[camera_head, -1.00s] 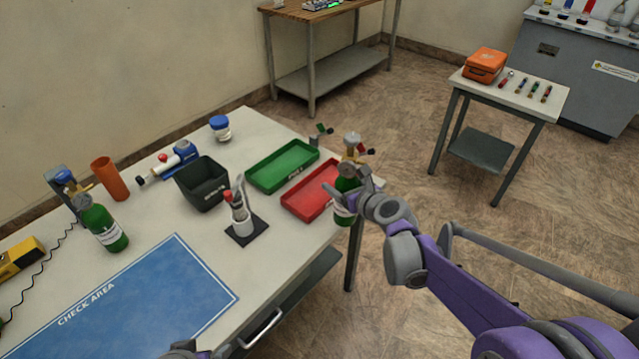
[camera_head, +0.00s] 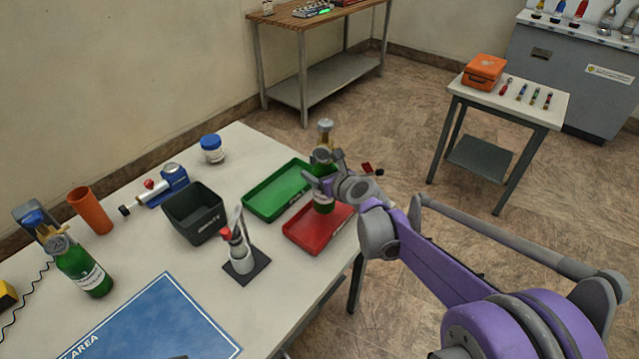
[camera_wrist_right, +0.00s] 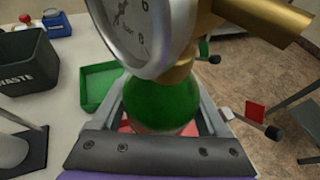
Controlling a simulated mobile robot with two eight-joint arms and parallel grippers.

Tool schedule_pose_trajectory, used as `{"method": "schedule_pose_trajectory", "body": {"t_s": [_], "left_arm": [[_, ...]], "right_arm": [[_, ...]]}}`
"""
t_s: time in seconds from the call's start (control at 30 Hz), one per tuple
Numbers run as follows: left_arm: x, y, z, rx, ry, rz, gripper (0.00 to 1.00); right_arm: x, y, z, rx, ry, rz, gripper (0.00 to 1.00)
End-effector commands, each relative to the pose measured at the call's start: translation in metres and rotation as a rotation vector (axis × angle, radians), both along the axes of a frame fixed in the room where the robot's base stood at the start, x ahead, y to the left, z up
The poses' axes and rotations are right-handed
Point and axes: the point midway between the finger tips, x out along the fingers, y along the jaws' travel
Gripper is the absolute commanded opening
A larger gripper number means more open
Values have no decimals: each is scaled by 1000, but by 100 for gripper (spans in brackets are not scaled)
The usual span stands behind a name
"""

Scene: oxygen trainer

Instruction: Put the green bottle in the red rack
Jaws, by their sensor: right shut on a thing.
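My right gripper (camera_head: 327,184) is shut on a green bottle (camera_head: 323,203) with a brass valve on top. The bottle is roughly upright over the back part of the red tray (camera_head: 309,240), the only red rack-like thing in view. I cannot tell whether its base touches the tray floor. In the right wrist view the green bottle (camera_wrist_right: 162,104) sits between the fingers, under a round gauge (camera_wrist_right: 135,30) and brass fitting, which hide its top. A second green bottle (camera_head: 82,270) stands at the left of the table. My left gripper is not in view.
A green tray (camera_head: 277,190) lies beside the red one. A black waste bin (camera_head: 194,213) and a small stand (camera_head: 239,250) are to the left. The table's right edge is close to the red tray.

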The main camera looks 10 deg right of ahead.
Motion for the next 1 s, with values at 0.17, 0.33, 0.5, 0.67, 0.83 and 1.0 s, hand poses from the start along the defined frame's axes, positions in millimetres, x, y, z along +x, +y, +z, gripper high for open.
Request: {"method": "schedule_pose_trajectory", "body": {"t_s": [0.17, 0.33, 0.5, 0.67, 0.83, 1.0], "left_arm": [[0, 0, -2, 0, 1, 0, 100], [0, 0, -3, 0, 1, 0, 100], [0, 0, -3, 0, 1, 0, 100], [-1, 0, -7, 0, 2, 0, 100], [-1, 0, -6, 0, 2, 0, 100], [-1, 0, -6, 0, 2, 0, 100]], "right_arm": [[0, 0, -20, 0, -1, 0, 0], [0, 0, -36, 1, -1, -1, 0], [0, 0, -35, 0, -1, -1, 0], [0, 0, -39, 1, 0, 0, 0], [0, 0, -39, 0, 0, 0, 100], [0, 0, -38, 0, 0, 0, 100]]}}
